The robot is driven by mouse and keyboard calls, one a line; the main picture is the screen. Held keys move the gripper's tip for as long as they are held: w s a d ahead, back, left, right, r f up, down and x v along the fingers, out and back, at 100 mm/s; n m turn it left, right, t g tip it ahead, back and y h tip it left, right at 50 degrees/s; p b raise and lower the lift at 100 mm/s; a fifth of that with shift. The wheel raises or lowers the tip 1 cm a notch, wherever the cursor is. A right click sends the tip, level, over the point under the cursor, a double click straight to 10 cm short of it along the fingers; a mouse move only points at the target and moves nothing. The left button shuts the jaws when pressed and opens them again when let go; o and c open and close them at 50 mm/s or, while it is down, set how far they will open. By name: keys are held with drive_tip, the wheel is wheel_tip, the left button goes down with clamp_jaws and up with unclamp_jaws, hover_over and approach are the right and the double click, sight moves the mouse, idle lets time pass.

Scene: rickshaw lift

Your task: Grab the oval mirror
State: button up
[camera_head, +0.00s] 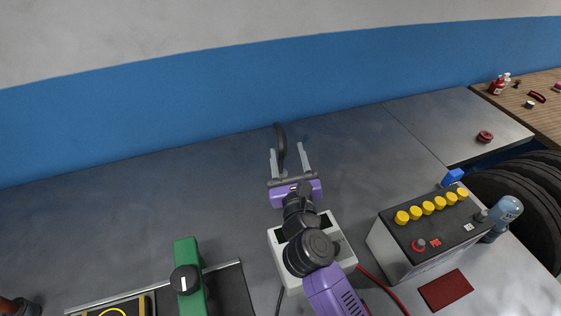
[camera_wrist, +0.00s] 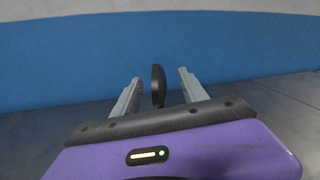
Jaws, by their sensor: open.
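The oval mirror (camera_head: 281,143) is dark and stands nearly edge-on on the grey bench, close to the blue wall. It also shows in the wrist view (camera_wrist: 158,86) as a dark narrow oval between the two fingers. My gripper (camera_head: 287,148) is open, with its two pale fingers pointing at the wall. In the head view the mirror appears nearer the left finger, and its upper end reaches past the fingertips. In the wrist view (camera_wrist: 159,78) clear gaps show on both sides of it. The mirror's lower part is partly hidden by my gripper.
A battery (camera_head: 430,230) with yellow caps and a blue bottle (camera_head: 503,215) stand at the right. A white box (camera_head: 340,243) lies under my arm. A green tool (camera_head: 187,262) is at the lower left. The bench left of the mirror is clear; the wall (camera_head: 200,105) is behind.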

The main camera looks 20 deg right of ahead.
sight(282, 139)
drive_tip(key=shift+w+f+m+g, duration=0.3)
drive_tip(key=shift+f+m, duration=0.4)
drive_tip(key=shift+m, duration=0.2)
drive_tip(key=shift+w+d+f, duration=0.1)
drive_tip(key=shift+w, duration=0.25)
drive_tip(key=shift+p+x, duration=0.5)
drive_tip(key=shift+x, duration=2.95)
clamp_jaws()
